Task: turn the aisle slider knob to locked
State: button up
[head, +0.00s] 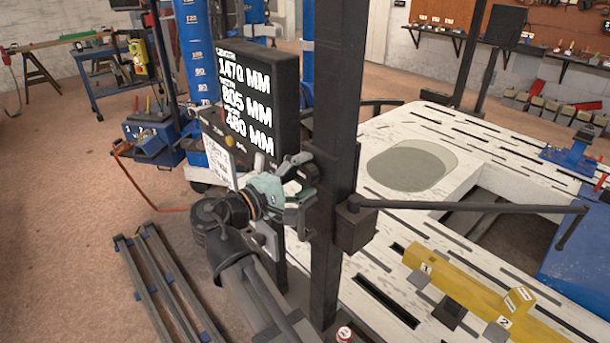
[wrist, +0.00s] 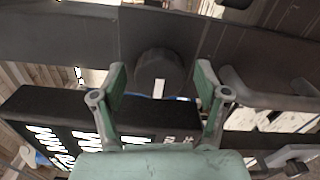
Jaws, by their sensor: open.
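A dark round knob (wrist: 158,68) with a white mark on its lower face shows in the wrist view, set on a dark post. My gripper (wrist: 161,78) is open, with one finger to the left of the knob and one to the right. Gaps show on both sides, so it does not appear gripped; depth is hard to judge. In the head view my gripper (head: 308,192) is at the dark upright post (head: 339,130), and the knob cannot be clearly made out behind the fingers. I cannot read any locked or unlocked label.
A black display (head: 247,95) with white measurements stands just left of the post. A dark bar (head: 460,206) reaches right from the post over the white slotted bench (head: 480,130). A yellow beam (head: 470,285) lies on the bench. Metal rails (head: 165,290) lie on the floor.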

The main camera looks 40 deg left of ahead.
jog(key=v, duration=1.1)
jog(key=shift+s, duration=0.4)
